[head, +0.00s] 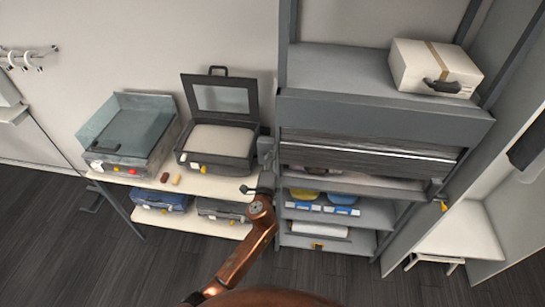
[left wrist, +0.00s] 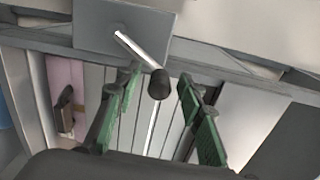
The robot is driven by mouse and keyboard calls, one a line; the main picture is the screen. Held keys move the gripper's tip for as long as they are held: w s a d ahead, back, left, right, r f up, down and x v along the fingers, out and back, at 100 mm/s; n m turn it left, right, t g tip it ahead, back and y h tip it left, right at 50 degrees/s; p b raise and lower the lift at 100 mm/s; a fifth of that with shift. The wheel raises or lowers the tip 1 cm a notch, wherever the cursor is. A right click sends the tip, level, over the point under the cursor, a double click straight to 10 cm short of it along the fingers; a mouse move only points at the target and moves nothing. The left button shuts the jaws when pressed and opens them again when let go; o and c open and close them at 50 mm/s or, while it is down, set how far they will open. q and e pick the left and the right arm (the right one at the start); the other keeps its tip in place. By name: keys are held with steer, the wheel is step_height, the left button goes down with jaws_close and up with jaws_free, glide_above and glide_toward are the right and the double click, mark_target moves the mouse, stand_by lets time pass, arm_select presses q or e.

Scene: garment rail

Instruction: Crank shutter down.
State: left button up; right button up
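The grey slatted shutter (head: 400,151) hangs part way down from its housing (head: 385,117) on the shelf unit. Open shelves show below its lower edge. The crank's grey mount (head: 266,148) is at the left side of the unit. In the left wrist view the crank has a bright metal rod (left wrist: 137,48) ending in a black knob (left wrist: 159,84). My left gripper (head: 265,180) is beside the unit's left edge, just below the crank mount. Its green fingers (left wrist: 160,82) are open, one on each side of the knob, with visible gaps. My right gripper is not in view.
A white table (head: 215,187) left of the unit holds an open case (head: 216,147) and a clear-lidded box (head: 128,135). A white carton (head: 434,68) sits on top of the unit. Blue bins (head: 341,198) stand on a lower shelf. Dark floor is free in front.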

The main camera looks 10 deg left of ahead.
arm_select(q)
steer(key=s, duration=1.2)
steer(key=shift+d+r, duration=0.2)
steer(key=shift+d, duration=0.2)
steer(key=w+m+b, duration=0.1)
steer(key=w+m, duration=0.2)
steer(key=m, duration=0.2)
steer(key=w+m+b, duration=0.2)
steer(key=w+m, duration=0.2)
steer(key=m, duration=0.1)
steer(key=w+m+b, duration=0.1)
steer(key=w+m, duration=0.3)
steer(key=m, duration=0.1)
steer(key=shift+w+a+f+h, duration=0.2)
steer(key=shift+a+f+h, duration=0.05)
steer(key=shift+a+h, duration=0.1)
jaws_close()
